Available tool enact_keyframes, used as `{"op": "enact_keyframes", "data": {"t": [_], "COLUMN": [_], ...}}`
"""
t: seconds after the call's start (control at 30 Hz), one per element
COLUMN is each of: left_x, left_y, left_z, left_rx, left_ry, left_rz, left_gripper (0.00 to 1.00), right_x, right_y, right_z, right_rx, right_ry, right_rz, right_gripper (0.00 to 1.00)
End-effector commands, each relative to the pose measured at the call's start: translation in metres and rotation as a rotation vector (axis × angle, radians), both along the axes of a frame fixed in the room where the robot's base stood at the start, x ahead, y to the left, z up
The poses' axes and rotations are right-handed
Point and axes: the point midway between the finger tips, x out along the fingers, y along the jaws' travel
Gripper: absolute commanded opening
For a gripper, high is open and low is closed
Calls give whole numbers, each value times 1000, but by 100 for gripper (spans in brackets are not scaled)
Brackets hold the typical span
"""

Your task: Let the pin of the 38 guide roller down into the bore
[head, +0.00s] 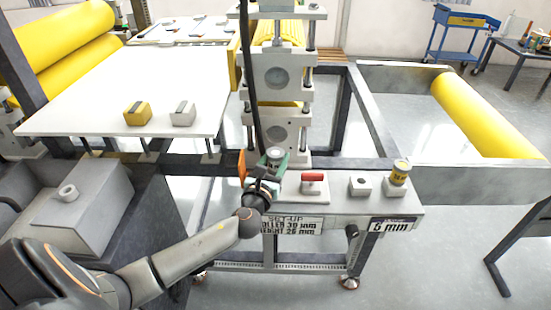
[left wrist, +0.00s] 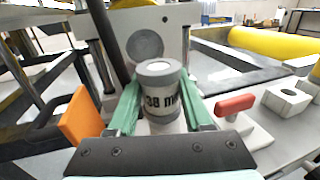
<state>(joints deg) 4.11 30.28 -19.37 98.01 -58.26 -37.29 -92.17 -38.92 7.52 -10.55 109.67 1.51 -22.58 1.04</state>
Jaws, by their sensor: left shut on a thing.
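The 38 guide roller (left wrist: 160,98) is a short grey-and-white cylinder with dark bands and a "38" label. It stands about upright between the green fingers of my left gripper (left wrist: 161,108), which is shut on it. In the head view the roller (head: 275,153) shows above the left part of the bench top, held by my left gripper (head: 266,166). The roller's lower end and pin are hidden by the gripper, so I cannot tell whether the pin is in a bore. A pale block (head: 360,185) with a dark hole on top sits farther right, apart from the roller. My right gripper is not in view.
A red handle (head: 314,177) lies just right of my gripper. A yellow-banded roller (head: 401,168) stands at the bench's right end. The upright plates (head: 285,127) of the machine rise close behind. An orange piece (left wrist: 82,126) is left of the gripper.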

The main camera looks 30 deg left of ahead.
Motion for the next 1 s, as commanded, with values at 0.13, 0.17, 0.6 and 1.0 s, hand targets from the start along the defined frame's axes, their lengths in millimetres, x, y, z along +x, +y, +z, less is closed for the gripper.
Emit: {"op": "enact_keyframes", "data": {"t": [0.13, 0.17, 0.6, 1.0], "left_x": [0, 0, 0, 0], "left_y": [0, 0, 0, 0], "left_z": [-5, -5, -16, -15], "left_rx": [0, 0, 0, 0], "left_ry": [-1, -1, -1, -1], "left_rz": [0, 0, 0, 0], "left_gripper": [0, 0, 0, 85], "right_x": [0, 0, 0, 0], "right_y": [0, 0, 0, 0], "right_z": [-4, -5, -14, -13], "right_rx": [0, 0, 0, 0], "right_ry": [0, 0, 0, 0], "right_rz": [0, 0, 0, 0], "right_gripper": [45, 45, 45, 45]}}
